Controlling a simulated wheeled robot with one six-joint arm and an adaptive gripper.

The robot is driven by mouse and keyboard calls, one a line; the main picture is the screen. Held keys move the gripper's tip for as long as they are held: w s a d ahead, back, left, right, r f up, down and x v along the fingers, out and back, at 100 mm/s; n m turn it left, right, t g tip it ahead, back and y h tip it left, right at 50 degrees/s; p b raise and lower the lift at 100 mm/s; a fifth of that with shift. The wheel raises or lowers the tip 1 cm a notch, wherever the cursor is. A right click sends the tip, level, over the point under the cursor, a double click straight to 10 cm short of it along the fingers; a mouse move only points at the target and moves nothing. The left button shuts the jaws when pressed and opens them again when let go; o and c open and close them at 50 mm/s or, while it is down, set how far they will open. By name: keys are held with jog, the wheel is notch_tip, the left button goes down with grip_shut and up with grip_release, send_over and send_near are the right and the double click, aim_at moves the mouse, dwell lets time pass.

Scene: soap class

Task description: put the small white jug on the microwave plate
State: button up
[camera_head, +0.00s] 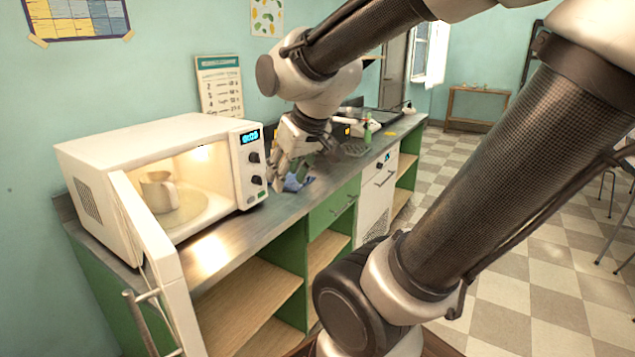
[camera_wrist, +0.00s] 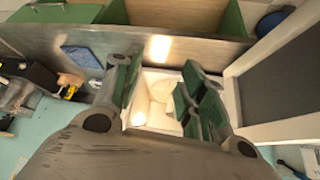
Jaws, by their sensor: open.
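The small white jug (camera_head: 158,191) stands upright inside the lit microwave (camera_head: 150,150), on the round microwave plate (camera_head: 190,212). Its handle side faces right. My gripper (camera_head: 283,183) is open and empty, over the counter just right of the microwave's control panel. In the wrist view my gripper (camera_wrist: 160,75) has its fingers spread, with the bright microwave interior (camera_wrist: 158,112) behind the gap. The jug's outline is hard to make out there, partly hidden by the right finger.
The microwave door (camera_head: 160,265) hangs open toward the front; it also shows in the wrist view (camera_wrist: 285,85). A blue cloth-like item (camera_head: 297,182) lies on the counter (camera_head: 245,228) beside my gripper. A green bottle (camera_head: 368,130) stands farther back.

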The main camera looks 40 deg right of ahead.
jog(key=s+g, duration=0.2)
jog(key=s, duration=0.7)
jog(key=shift+s+d+r, duration=0.15)
jog(key=shift+r, duration=0.3)
jog(key=shift+c, duration=0.2)
